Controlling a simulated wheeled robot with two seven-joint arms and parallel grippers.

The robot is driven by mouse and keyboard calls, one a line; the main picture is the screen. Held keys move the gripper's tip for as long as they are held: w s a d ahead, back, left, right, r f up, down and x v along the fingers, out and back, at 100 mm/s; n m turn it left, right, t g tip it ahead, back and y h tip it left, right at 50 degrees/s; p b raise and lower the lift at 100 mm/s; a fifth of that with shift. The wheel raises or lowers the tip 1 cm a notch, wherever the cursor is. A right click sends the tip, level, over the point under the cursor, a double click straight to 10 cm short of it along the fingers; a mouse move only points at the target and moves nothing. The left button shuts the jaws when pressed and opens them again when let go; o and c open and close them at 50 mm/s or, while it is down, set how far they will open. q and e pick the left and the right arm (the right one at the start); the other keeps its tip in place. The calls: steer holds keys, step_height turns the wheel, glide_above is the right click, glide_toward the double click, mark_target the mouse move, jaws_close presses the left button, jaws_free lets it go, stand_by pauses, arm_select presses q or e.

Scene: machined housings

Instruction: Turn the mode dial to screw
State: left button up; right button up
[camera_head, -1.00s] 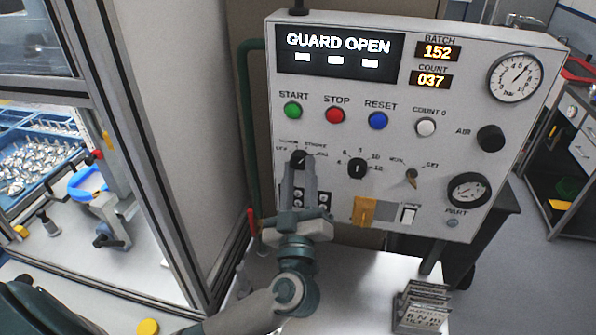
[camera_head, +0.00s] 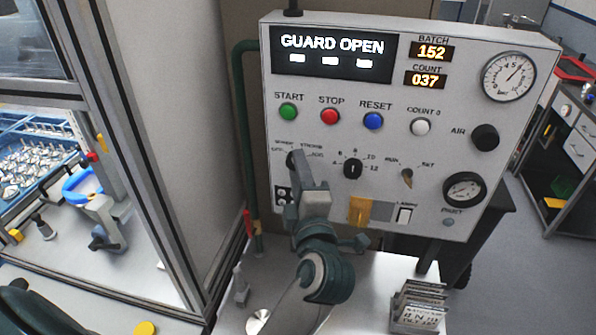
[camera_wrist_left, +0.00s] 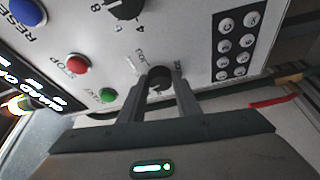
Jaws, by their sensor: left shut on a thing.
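The mode dial (camera_head: 290,160) is a small black knob at the lower left of the grey control panel, with small labels around it, including what reads as SCREW and STROKE. My left gripper (camera_head: 298,162) reaches up to it from below, and its fingers cover much of the knob. In the left wrist view the dial (camera_wrist_left: 158,75) sits between the two fingertips of my left gripper (camera_wrist_left: 163,82), which is shut on it. The dial's pointer is hidden, so its setting cannot be told. My right gripper is not in view.
Right of the dial are a numbered black knob (camera_head: 353,169) and a key switch (camera_head: 407,177). Start, stop and reset buttons (camera_head: 330,116) sit above. A yellow tag (camera_head: 360,210) and white switch (camera_head: 404,214) are below. A keypad (camera_wrist_left: 238,42) is close to the fingers.

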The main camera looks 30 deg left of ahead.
arm_select(q)
steer(key=shift+r+n, duration=0.1)
steer(key=shift+n, duration=0.6)
steer(key=o, duration=1.1)
steer(key=shift+s, duration=0.1)
steer(key=v, duration=0.7)
steer(key=shift+s+d+r, duration=0.15)
